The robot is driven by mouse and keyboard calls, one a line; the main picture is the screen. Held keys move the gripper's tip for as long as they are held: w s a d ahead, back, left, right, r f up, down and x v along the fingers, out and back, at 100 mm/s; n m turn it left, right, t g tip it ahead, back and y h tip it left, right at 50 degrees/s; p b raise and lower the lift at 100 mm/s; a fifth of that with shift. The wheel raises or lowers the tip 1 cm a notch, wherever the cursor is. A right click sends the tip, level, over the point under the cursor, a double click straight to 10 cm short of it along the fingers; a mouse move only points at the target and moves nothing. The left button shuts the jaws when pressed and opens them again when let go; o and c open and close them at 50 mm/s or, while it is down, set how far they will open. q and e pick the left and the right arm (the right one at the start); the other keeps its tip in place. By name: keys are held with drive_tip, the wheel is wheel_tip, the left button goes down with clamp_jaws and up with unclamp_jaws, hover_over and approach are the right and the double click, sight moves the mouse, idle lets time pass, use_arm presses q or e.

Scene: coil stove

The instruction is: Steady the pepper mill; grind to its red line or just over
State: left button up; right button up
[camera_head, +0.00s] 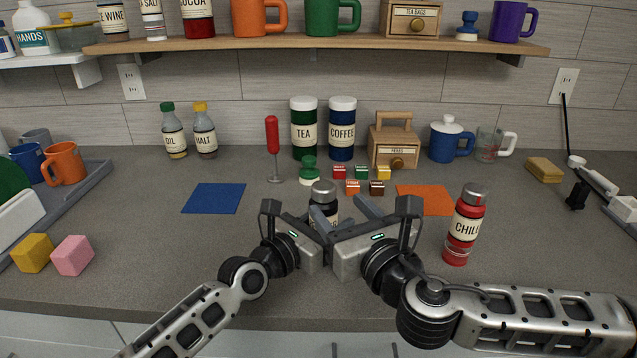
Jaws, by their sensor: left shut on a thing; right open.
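The pepper mill (323,193) stands upright on the counter in front of me, with a silver cap and a dark body. My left gripper (318,219) is shut on its body from the left. My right gripper (350,208) is open, close to the mill's right side; I cannot tell whether it touches. The grippers hide the mill's lower part and most of its label. No red line shows on the part I see.
A red chili shaker (465,225) stands right of my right gripper. Small colored cubes (352,187), a green stamp-like object (309,170) and a red-handled tool (272,148) are behind the mill. Blue (213,198) and orange (425,199) mats lie on either side.

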sight(319, 184)
drive_tip(key=x, duration=0.9)
drive_tip(key=c, duration=1)
drive_tip(key=shift+m, duration=0.3)
